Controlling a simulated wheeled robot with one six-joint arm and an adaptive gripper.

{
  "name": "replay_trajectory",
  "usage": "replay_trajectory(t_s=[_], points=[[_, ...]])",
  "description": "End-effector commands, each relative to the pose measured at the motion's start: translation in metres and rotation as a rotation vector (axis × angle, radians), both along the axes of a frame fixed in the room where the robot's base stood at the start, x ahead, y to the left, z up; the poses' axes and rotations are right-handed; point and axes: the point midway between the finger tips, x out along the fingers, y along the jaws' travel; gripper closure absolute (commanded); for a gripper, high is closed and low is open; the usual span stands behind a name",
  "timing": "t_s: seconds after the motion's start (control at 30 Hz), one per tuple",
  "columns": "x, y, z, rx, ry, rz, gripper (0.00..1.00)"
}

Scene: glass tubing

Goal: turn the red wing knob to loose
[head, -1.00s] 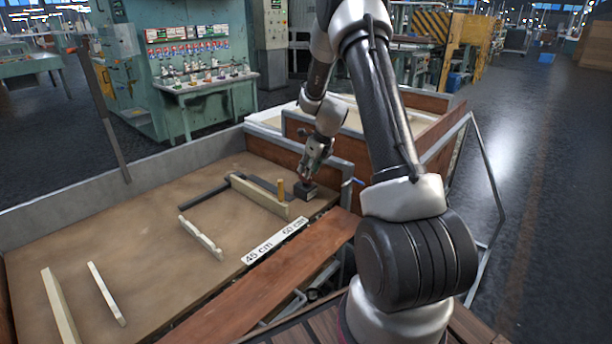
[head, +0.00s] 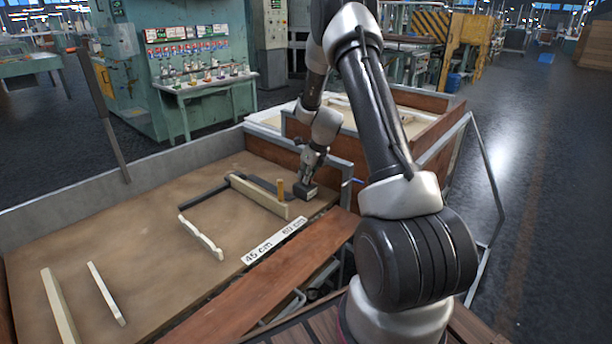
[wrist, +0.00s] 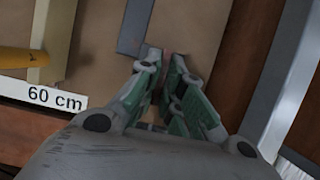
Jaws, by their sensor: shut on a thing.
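The dark stop block (head: 304,192) sits on the tan bench at the end of a dark rail, near the right corner. My gripper (head: 308,178) points down onto the top of this block. In the wrist view, my gripper (wrist: 163,58) has its two green-grey fingers close together, shut on the red wing knob. Only a thin reddish sliver of the knob (wrist: 163,73) shows between the fingers. The knob's wings and their angle are hidden by the fingers. A grey piece of the block or rail (wrist: 132,28) shows just beyond the fingertips.
A scale strip (head: 274,241) reads 45 cm and 60 cm. A wooden wall with a grey edge (head: 338,167) stands close on the right. Pale strips lie further left.

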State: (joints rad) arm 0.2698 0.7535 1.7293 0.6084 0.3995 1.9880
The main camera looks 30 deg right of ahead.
Motion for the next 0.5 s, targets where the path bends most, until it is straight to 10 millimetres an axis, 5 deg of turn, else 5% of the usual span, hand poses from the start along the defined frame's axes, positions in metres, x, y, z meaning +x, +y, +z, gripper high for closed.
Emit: replay_trajectory(t_s=[0.5], points=[[0.0009, -0.0021, 0.0, 0.0, 0.0, 0.24, 1.0]])
